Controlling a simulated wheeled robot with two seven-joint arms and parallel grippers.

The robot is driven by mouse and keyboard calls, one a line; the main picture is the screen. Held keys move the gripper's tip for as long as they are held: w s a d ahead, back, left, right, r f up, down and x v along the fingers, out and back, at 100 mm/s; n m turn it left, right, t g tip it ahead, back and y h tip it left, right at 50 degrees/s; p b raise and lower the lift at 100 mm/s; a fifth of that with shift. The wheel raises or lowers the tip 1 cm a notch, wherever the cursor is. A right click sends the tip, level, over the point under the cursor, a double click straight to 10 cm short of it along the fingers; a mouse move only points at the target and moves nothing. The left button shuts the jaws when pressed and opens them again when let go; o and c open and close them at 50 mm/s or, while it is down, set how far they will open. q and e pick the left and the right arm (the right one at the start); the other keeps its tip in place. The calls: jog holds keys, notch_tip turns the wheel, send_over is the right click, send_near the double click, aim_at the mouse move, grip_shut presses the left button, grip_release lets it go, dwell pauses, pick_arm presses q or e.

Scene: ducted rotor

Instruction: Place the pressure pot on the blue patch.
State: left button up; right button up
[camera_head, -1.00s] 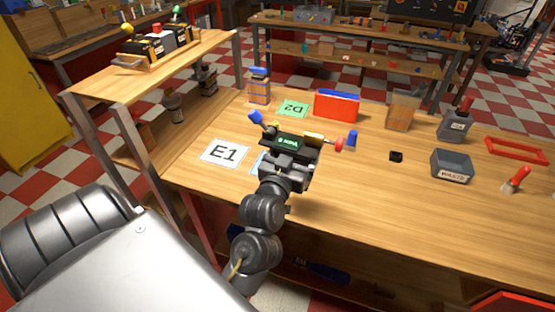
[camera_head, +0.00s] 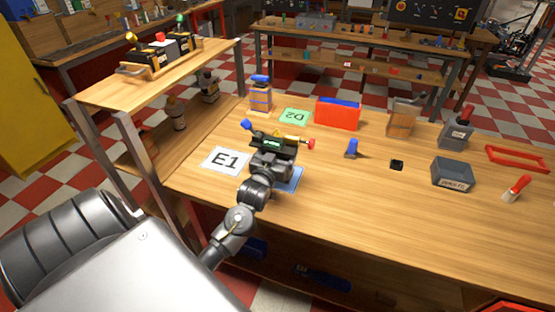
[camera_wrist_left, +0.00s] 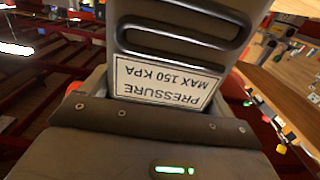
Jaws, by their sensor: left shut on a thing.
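The pressure pot (camera_wrist_left: 165,85) shows close up in the left wrist view, with a white label reading PRESSURE MAX 150 KPA. In the head view, my left gripper (camera_head: 272,152) is shut on the pot and hides most of its body. A blue-tipped part sticks out on the left and yellow and red parts on the right. The blue patch (camera_head: 291,181) lies on the bench, partly covered in view by my left gripper and wrist. The gripper and pot appear over its far-left side; I cannot tell whether the pot touches it. My right gripper is not in view.
The white E1 card (camera_head: 226,161) lies just left of the gripper, the green D2 card (camera_head: 294,116) behind it. A small blue object (camera_head: 352,148) stands to the right. A raised shelf (camera_head: 160,75) borders the left.

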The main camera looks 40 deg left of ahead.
pick_arm(q)
jog(key=shift+w+a+f, duration=0.15)
jog(key=shift+a+f, duration=0.15)
jog(key=shift+f, duration=0.05)
notch_tip(320, 180, down, 3)
jog(key=shift+a+p, duration=0.1)
jog(key=shift+p, duration=0.35)
jog(key=shift+f, duration=0.1)
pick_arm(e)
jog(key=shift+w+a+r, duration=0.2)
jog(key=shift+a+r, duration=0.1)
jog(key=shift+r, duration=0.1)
pick_arm(q)
jog(key=shift+f, duration=0.2)
jog(key=o, duration=1.1)
jog(key=shift+c, duration=0.2)
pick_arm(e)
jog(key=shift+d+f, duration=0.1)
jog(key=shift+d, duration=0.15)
pick_arm(q)
jog(key=shift+r, duration=0.1)
